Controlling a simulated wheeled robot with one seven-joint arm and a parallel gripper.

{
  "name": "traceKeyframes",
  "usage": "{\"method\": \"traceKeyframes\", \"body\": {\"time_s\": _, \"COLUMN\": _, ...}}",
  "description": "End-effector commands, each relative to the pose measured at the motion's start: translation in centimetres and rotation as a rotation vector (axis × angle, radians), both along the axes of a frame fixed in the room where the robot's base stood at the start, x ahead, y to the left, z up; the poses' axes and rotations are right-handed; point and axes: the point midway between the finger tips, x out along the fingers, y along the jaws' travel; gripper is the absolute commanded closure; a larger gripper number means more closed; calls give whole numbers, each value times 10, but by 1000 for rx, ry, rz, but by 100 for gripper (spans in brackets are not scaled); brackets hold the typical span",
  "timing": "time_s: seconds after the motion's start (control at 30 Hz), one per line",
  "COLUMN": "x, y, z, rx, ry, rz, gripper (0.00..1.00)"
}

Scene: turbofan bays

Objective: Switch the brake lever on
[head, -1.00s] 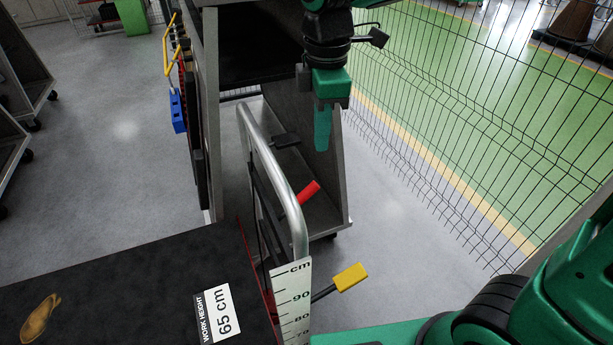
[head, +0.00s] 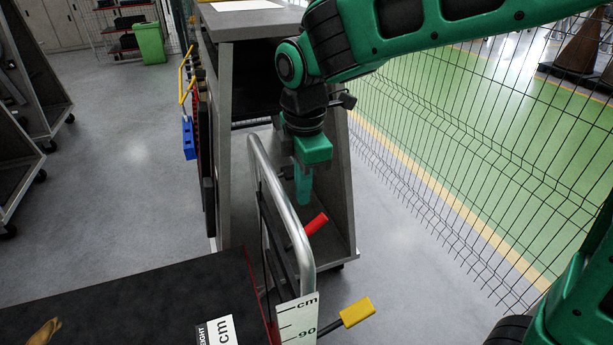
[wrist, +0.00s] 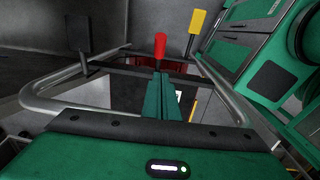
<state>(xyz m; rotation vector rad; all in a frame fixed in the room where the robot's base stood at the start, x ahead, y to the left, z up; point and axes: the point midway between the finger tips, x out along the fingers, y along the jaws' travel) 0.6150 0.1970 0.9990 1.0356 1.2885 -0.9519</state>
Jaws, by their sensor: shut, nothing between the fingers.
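Three levers stick out from the cart side by the bent metal rail. One has a red handle (head: 316,224), one a yellow handle (head: 357,312) and one a black handle (head: 286,173). No readable label shows which is the brake lever. The wrist view shows the red handle (wrist: 160,44) just beyond the fingertips, the yellow handle (wrist: 196,20) to its right and the black handle (wrist: 82,36) to the left. My gripper (head: 303,202) points down, shut and empty, just above and left of the red handle in the head view. Whether they touch cannot be told.
The bent metal rail (head: 290,215) runs beside the levers. A grey shelf cart (head: 342,190) stands behind. A wire fence (head: 440,150) is at the right. A dark worktop (head: 130,305) with a height scale (head: 299,318) is in front. Open floor lies left.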

Motion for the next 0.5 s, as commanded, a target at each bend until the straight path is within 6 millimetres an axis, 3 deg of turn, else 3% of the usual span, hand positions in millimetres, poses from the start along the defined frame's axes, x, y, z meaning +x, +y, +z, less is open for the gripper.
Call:
{"method": "traceKeyframes", "body": {"time_s": 0.23, "x": 2, "y": 0, "z": -47, "rx": -2, "ry": 4, "rz": 0, "gripper": 100}}
{"method": "traceKeyframes", "body": {"time_s": 0.5, "x": 15, "y": -17, "z": -72, "rx": 0, "ry": 0, "rz": -3, "gripper": 100}}
